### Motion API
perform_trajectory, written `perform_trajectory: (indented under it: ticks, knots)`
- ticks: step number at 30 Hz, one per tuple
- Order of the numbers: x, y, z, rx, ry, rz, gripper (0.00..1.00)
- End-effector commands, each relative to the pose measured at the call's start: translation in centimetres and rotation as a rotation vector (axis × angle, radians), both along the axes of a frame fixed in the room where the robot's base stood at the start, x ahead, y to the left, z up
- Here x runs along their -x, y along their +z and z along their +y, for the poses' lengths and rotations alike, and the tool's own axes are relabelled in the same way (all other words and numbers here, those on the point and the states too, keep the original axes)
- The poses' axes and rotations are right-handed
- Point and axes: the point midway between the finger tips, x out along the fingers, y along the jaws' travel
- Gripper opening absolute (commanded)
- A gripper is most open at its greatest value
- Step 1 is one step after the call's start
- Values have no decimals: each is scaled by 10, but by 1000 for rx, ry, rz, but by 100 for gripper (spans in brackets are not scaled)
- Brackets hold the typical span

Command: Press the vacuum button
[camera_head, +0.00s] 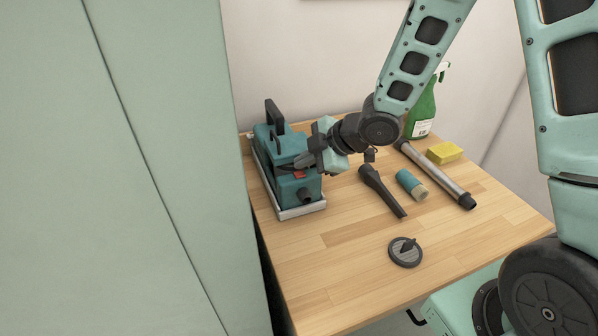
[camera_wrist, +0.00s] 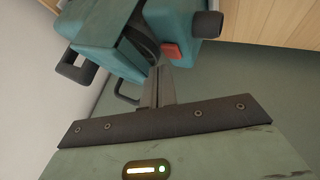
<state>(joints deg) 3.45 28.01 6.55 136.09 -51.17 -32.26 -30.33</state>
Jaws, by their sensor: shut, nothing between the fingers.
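The vacuum (camera_head: 270,143) is a teal box with a black handle, standing in a pale tray (camera_head: 302,212) at the left end of the wooden table. Its red button (camera_head: 299,174) is on the side towards the front, near a dark round port. My gripper (camera_head: 284,168) is shut and empty, with its fingertips close beside the vacuum near the button. In the wrist view my shut fingers (camera_wrist: 158,75) point at the vacuum (camera_wrist: 102,30), just left of the red button (camera_wrist: 171,50). I cannot tell whether the fingertips touch the vacuum.
On the wooden table (camera_head: 340,270) lie a black nozzle (camera_head: 382,190), a blue brush (camera_head: 411,184), a metal tube (camera_head: 440,177), a yellow sponge (camera_head: 445,153) and a round dark disc (camera_head: 405,252). A green bottle (camera_head: 421,112) stands behind. A pale green panel (camera_head: 150,170) rises at left.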

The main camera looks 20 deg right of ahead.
Motion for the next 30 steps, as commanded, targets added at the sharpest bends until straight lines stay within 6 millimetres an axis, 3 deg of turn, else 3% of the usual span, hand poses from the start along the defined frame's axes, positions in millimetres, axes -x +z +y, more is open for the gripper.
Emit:
perform_trajectory:
  ticks: [30]
  knots:
    - [0, -9, 0, 0, 0, 0, 0]
